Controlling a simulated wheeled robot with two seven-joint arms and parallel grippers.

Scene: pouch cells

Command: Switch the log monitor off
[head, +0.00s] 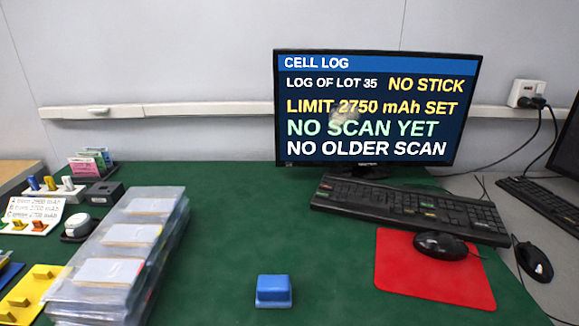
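The log monitor (376,75) stands at the back of the green table, right of the middle, and it is on. Its screen reads "CELL LOG", "LOG OF LOT 35", "NO STICK", "LIMIT 2750 mAh SET", "NO SCAN YET" and "NO OLDER SCAN". A pale blurred spot, maybe a reflection, shows on the middle of the screen. I cannot make out a power button on its dark frame. Neither of my grippers is in the head view.
A black keyboard (410,206) lies before the monitor, with a mouse (440,245) on a red mat (430,285). A blue block (273,291) sits front centre. Clear pouch stacks (125,250) stand left. A wall socket (526,93) is right. The middle of the green table (240,220) is clear.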

